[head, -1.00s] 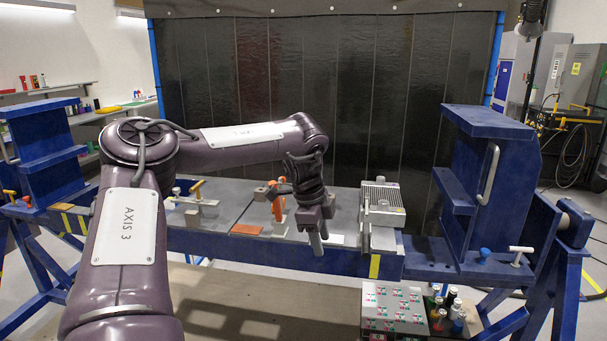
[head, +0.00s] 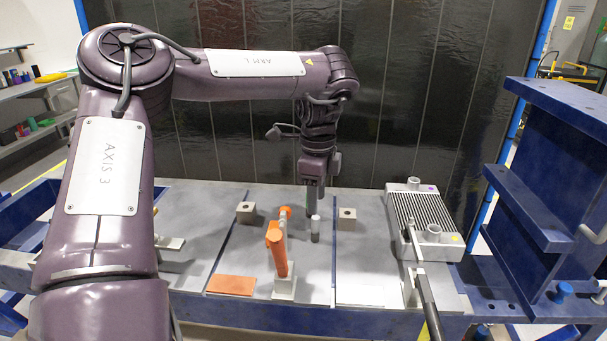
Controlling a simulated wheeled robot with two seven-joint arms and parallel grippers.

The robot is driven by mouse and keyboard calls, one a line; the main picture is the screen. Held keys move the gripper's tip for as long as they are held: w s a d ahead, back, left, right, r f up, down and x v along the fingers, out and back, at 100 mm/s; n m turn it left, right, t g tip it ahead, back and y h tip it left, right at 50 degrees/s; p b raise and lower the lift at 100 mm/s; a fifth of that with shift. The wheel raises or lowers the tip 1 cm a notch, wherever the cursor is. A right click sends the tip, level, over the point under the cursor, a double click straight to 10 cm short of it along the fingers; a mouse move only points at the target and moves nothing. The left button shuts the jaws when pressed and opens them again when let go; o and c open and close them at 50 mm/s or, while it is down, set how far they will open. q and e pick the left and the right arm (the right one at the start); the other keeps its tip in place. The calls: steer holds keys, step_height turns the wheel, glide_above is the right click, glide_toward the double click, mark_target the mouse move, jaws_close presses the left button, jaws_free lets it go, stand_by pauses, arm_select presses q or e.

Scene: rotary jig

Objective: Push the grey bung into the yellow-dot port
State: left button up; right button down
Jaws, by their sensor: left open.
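The grey bung (head: 315,230) looks like a small upright cylinder on the grey bench plate, near its middle. My left gripper (head: 313,208) is open and points down, just above or behind the bung; I cannot tell whether they touch. The yellow-dot port (head: 434,233) is a round stub at the near right corner of a finned metal radiator (head: 408,215), beside a yellow dot (head: 456,239). The left gripper is to the left of the radiator. My right gripper is not in view.
An orange-handled clamp (head: 279,252) stands left of the bung. Small blocks with holes stand left (head: 245,213) and right (head: 347,219) of it. Another port (head: 413,184) has a purple dot (head: 433,188). A clamp with a dark handle (head: 430,305) is at the radiator's near side. A blue frame (head: 560,180) rises at right.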

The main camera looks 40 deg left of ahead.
mark_target(316, 232)
arm_select(q)
steer(key=shift+r, duration=0.15)
steer(key=shift+s+d+r, duration=0.1)
steer(key=shift+d, duration=0.15)
step_height(316, 232, down, 7)
steer(key=shift+a+f+p, duration=0.1)
steer(key=shift+a+p, duration=0.05)
steer(key=shift+p, duration=0.55)
steer(key=shift+f, duration=0.3)
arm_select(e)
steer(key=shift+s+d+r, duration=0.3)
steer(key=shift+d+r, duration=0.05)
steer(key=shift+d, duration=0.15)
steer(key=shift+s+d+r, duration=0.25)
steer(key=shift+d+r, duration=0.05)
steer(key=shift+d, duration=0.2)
arm_select(q)
jaws_close()
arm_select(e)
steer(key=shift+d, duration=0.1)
